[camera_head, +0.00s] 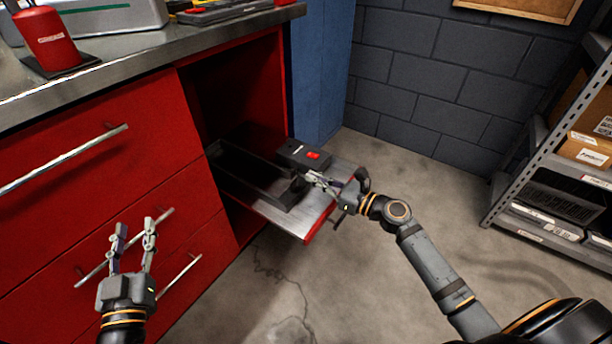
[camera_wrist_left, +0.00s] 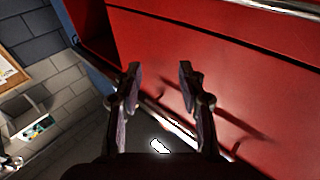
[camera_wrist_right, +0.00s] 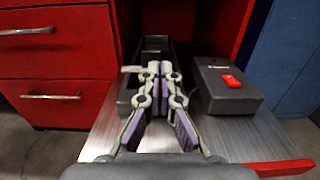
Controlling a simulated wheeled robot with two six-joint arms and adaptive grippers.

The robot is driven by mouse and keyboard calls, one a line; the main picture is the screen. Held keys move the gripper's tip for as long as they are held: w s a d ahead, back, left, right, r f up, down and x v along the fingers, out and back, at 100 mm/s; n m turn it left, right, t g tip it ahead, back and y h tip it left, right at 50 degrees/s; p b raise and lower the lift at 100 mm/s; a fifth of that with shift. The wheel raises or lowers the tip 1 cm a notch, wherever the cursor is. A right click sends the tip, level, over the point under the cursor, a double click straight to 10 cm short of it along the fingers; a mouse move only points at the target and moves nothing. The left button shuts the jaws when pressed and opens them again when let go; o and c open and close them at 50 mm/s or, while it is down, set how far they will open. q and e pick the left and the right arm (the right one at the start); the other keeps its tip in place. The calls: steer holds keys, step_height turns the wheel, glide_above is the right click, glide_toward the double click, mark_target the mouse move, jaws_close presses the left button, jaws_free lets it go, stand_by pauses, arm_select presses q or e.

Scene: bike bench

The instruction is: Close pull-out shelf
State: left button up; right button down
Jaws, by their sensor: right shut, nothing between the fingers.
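The pull-out shelf (camera_head: 284,218) sticks out of the open bay in the red cabinet. It has a grey metal top and a red front edge, which also shows in the right wrist view (camera_wrist_right: 283,168). A black tray-like tool (camera_head: 262,184) and a dark box with a red switch (camera_head: 296,152) sit on it. My right gripper (camera_head: 312,178) is shut and empty, over the shelf near the black tool; whether it touches is unclear. In the right wrist view its fingertips (camera_wrist_right: 159,68) are together. My left gripper (camera_head: 134,222) is open and empty in front of the red drawers.
Red drawers with bar handles (camera_head: 65,160) fill the left, under a metal worktop (camera_head: 130,62) holding a red bottle (camera_head: 48,38). A blue cabinet (camera_head: 318,75) stands behind the shelf. A grey rack (camera_head: 527,165) is at right. The floor between is clear.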

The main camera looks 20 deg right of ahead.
arm_select(q)
steer(key=shift+s+r+t, duration=0.15)
steer(key=shift+r+t, duration=0.5)
steer(key=shift+r, duration=0.7)
steer(key=shift+s+r+t, duration=0.15)
steer(key=shift+r+t, duration=0.5)
steer(key=shift+r, duration=0.7)
arm_select(e)
steer(key=shift+x, duration=1.65)
arm_select(q)
steer(key=shift+f, duration=0.1)
